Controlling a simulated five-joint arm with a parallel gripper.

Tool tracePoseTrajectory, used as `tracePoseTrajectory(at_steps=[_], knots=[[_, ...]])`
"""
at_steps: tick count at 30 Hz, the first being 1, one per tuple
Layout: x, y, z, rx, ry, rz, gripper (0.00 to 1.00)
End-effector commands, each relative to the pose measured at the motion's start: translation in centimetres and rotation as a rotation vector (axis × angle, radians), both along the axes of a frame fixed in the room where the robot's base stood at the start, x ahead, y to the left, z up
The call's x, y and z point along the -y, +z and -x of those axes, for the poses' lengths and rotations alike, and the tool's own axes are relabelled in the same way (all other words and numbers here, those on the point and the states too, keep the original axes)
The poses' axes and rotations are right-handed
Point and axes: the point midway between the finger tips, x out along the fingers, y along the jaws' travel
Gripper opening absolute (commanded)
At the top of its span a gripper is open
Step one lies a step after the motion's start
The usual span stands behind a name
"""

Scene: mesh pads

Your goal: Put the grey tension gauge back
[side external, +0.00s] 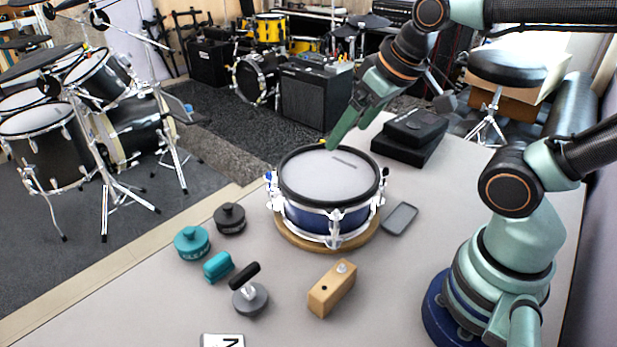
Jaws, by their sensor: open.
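A round grey piece with a short post and a black bar handle (250,298) stands on the table at the front, left of the wooden block. It looks like the grey tension gauge, though I cannot be sure. My gripper (349,132) is open and empty, with its green fingers angled down near the back rim of the blue snare drum (310,218). I cannot tell whether the fingertips are above or behind the rim. The gripper is well apart from the grey piece. A shallow grey tray (400,218) lies right of the drum.
The drum rests on a round wooden board (290,236). A black knobbed puck (230,218), a teal puck (192,242) and a teal block (217,266) stand left. A wooden block (332,289) stands in front. Black boxes (408,140) lie behind.

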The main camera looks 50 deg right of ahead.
Motion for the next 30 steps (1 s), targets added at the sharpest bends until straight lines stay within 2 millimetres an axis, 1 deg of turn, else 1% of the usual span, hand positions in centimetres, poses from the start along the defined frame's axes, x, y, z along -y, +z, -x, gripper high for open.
tracePoseTrajectory(at_steps=[11,14,17,20,21,23,24,26,27,30], knots=[[-0.1,0.0,0.0,0.000,0.006,0.001,1.00],[-1.0,-0.3,-0.3,-0.004,0.079,0.023,1.00],[-3.6,-0.9,-0.9,-0.009,0.279,0.083,1.00],[-7.7,-2.0,-1.3,-0.004,0.591,0.179,1.00],[-9.6,-2.5,-1.3,0.004,0.733,0.223,1.00],[-12.4,-3.3,-1.1,0.020,0.946,0.290,1.00],[-14.3,-3.9,-0.8,0.035,1.086,0.335,1.00],[-17.1,-4.8,-0.1,0.060,1.294,0.400,1.00],[-19.0,-5.4,0.5,0.082,1.433,0.445,1.00],[-23.1,-6.8,2.5,0.144,1.753,0.549,1.00]])
